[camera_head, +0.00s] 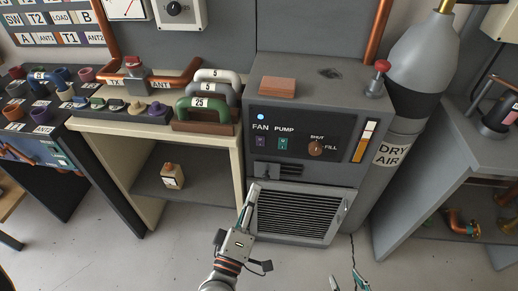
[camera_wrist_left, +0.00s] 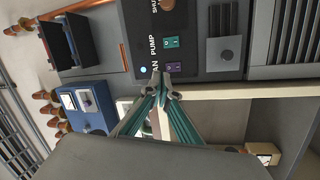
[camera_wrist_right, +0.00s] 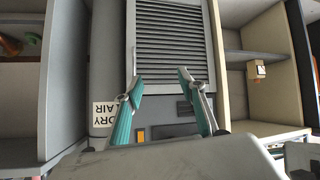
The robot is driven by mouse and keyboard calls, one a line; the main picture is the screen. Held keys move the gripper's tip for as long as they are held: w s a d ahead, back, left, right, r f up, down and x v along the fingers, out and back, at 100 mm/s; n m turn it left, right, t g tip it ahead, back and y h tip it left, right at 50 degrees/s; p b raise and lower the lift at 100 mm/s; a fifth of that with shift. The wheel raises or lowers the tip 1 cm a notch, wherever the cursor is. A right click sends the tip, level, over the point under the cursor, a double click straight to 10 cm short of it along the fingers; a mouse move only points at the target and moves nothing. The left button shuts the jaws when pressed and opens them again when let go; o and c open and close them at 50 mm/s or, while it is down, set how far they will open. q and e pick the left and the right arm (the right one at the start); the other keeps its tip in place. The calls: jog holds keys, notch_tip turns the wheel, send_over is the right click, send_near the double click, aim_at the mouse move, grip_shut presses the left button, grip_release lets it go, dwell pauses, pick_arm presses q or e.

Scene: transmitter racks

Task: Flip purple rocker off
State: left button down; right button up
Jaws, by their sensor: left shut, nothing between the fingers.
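The purple rocker (camera_head: 260,141) sits below the FAN label on the dark front panel of the grey cabinet. It also shows in the left wrist view (camera_wrist_left: 174,67), just beyond the fingertips. Which way it is tipped is too small to tell. My left gripper (camera_head: 249,204) is shut and empty, in front of the cabinet and below the rocker in the head view. In the left wrist view its fingertips (camera_wrist_left: 165,92) meet close to the panel and partly cover the FAN label. My right gripper (camera_wrist_right: 159,80) is open and empty, facing the louvred grille.
A green rocker (camera_head: 283,143) under PUMP is right beside the purple one. A brown SHUT/FILL knob (camera_head: 316,148) is farther right. A blue light (camera_head: 261,117) glows above FAN. A grey latch block (camera_head: 278,170) and the grille (camera_head: 300,214) lie below.

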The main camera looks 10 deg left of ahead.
pick_arm(q)
jog(key=shift+w+a+f+n+y, duration=0.2)
jog(key=shift+w+n+y, duration=0.25)
jog(key=shift+n, duration=0.6)
jog(key=shift+w+a+f+n+y, duration=0.2)
jog(key=shift+n+y, duration=0.5)
jog(key=shift+n, duration=0.3)
jog(key=shift+w+a+f+n+y, duration=0.15)
jog(key=shift+w+n+y, duration=0.3)
jog(key=shift+n, duration=0.6)
pick_arm(e)
jog(key=shift+w+d, duration=0.1)
jog(key=shift+w, duration=0.3)
jog(key=shift+s, duration=0.1)
pick_arm(q)
send_near(260, 139)
jog(key=w, duration=0.5)
jog(key=shift+w+d+r+b, duration=0.1)
jog(key=shift+w+r+b, duration=0.2)
jog(key=shift+w, duration=0.65)
pick_arm(e)
jog(key=shift+f, duration=0.1)
pick_arm(q)
jog(key=shift+r, duration=0.1)
